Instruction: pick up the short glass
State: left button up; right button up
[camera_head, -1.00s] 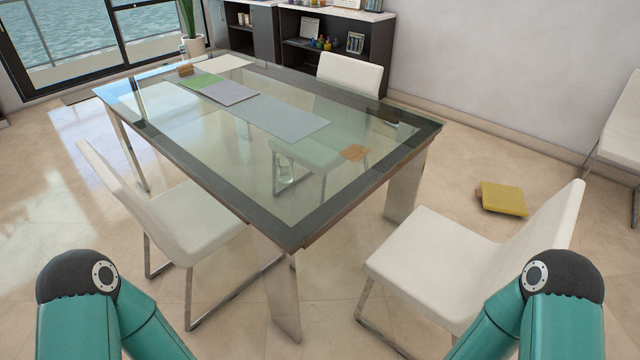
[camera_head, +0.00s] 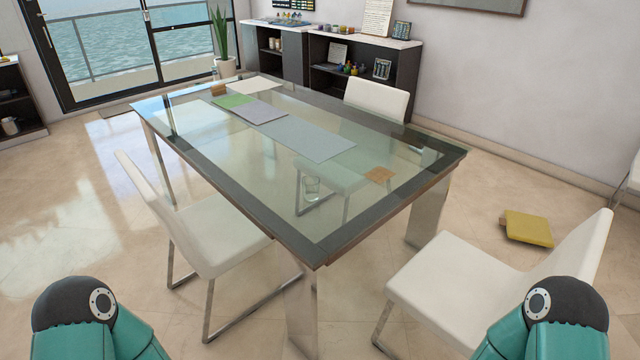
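A short clear glass (camera_head: 312,186) stands on the glass-topped table (camera_head: 335,238), left of a small orange-brown square (camera_head: 379,175). It is faint against the transparent top and the chair legs seen through it. Only parts of my two arms show, at the bottom left and bottom right corners. Both grippers are out of view, and nothing of mine touches the table or the glass.
White chairs stand at the table's left (camera_head: 195,225), front right (camera_head: 470,285) and far side (camera_head: 377,98). A yellow object (camera_head: 528,228) lies on the floor to the right. A dark shelf unit (camera_head: 350,75) lines the back wall. Open floor (camera_head: 75,215) lies at left.

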aim_at(311, 184)
jog(key=z, duration=0.15)
jog(key=i, duration=0.9)
jog(key=u, duration=2.25)
jog(key=k, duration=1.05)
jog(key=z, duration=1.15)
jog(key=i, duration=1)
jog(key=u, duration=0.25)
